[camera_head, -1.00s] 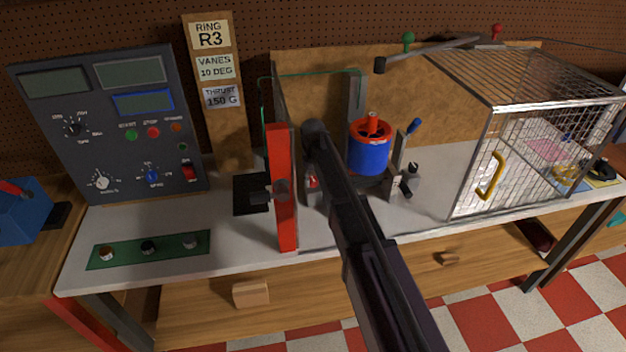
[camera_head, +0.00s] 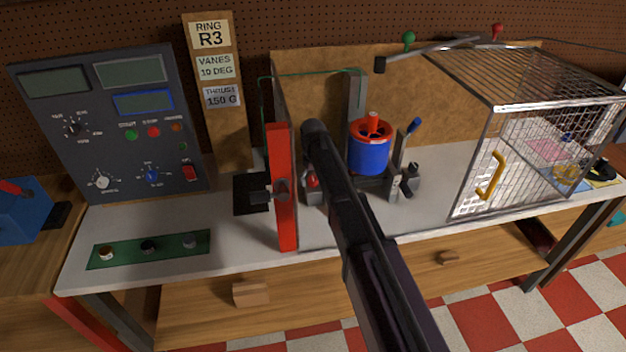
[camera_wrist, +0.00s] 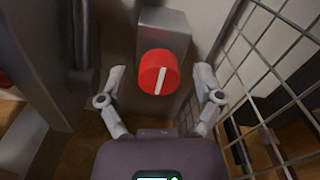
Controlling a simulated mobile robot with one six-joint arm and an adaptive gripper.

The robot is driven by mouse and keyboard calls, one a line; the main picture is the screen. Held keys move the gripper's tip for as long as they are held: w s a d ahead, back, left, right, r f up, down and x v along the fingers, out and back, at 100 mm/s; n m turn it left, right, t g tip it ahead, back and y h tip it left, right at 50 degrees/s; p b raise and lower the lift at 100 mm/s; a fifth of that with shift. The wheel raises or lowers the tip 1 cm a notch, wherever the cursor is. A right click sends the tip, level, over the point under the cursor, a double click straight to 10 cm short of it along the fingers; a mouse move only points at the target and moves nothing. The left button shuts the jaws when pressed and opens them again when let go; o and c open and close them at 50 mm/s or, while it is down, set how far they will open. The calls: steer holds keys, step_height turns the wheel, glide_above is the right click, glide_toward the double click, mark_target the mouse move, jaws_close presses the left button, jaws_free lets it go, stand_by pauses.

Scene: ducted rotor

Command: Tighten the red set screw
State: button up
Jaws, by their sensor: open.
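The red set screw (camera_wrist: 158,72) has a round red head with a white line across it, tilted slightly from upright. It sits on a grey block (camera_wrist: 165,22) in the wrist view. My gripper (camera_wrist: 160,80) is open, with one finger on each side of the red head and a visible gap on both sides. I cannot tell the depth between fingertips and head. In the head view my dark arm hides the gripper. A small red part (camera_head: 313,181) shows beside the arm there; I cannot tell if it is the same screw.
A wire mesh (camera_wrist: 275,75) is close to the right finger in the wrist view. A red upright (camera_head: 283,215) stands left of my arm, and a blue rotor housing with a red rim (camera_head: 368,155) stands right. A wire cage (camera_head: 530,100) with a yellow handle is further right.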

mark_target(313, 179)
steer(key=shift+n, duration=0.5)
steer(key=shift+n, duration=1.1)
step_height(313, 179, up, 14)
steer(key=p, duration=1.3)
steer(key=shift+p, duration=0.4)
steer(key=shift+f, duration=0.1)
steer(key=s+d+f+m+b, duration=0.4)
steer(key=s+d, duration=0.7)
steer(key=s, duration=0.2)
steer(key=s+d+f+m+b, duration=0.4)
steer(key=s+d+m, duration=0.1)
steer(key=s+d, duration=0.7)
steer(key=shift+s+d+f, duration=0.2)
steer(key=shift+s+d, duration=0.1)
steer(key=shift+s, duration=0.05)
